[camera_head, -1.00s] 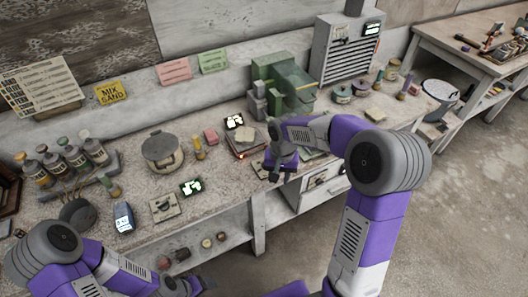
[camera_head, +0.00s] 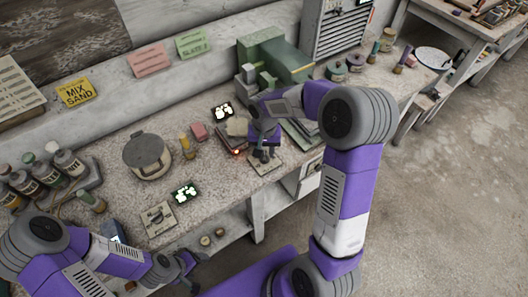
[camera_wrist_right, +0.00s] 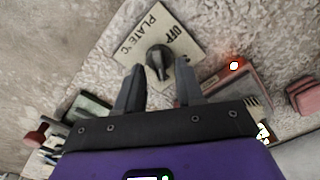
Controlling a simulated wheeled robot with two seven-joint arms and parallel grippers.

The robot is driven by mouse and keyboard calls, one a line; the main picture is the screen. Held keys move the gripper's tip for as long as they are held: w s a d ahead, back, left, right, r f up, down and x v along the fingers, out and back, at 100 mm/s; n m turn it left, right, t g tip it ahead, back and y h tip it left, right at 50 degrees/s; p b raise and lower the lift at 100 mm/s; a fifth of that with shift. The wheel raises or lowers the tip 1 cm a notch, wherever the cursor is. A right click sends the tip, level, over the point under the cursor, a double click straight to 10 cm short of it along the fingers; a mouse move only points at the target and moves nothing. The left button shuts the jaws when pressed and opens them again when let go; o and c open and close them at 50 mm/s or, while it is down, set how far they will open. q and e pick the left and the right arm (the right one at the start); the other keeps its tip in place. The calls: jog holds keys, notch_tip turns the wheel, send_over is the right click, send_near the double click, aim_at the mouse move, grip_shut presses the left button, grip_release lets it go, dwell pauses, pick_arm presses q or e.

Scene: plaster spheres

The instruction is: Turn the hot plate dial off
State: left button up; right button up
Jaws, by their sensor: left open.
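The hot plate dial (camera_wrist_right: 159,58) is a dark round knob on a pale panel (camera_wrist_right: 138,33) lettered "PLATE °C" and "OFF" in the right wrist view. In the head view the panel (camera_head: 272,168) lies near the bench's front edge, partly hidden by my right gripper (camera_head: 263,156). In the right wrist view my right gripper (camera_wrist_right: 160,68) is open, its two fingers apart with the dial showing between and just beyond their tips. I cannot tell whether they touch it. The hot plate (camera_wrist_right: 236,82) has a lit red lamp (camera_head: 236,152). My left gripper (camera_head: 190,268) is open and empty, by the bench front.
A second panel with a knob (camera_head: 158,219) lies left along the bench. A green machine (camera_head: 268,57) is behind. Floor at right is clear.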

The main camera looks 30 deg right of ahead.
jog(key=shift+f, duration=0.35)
grip_shut()
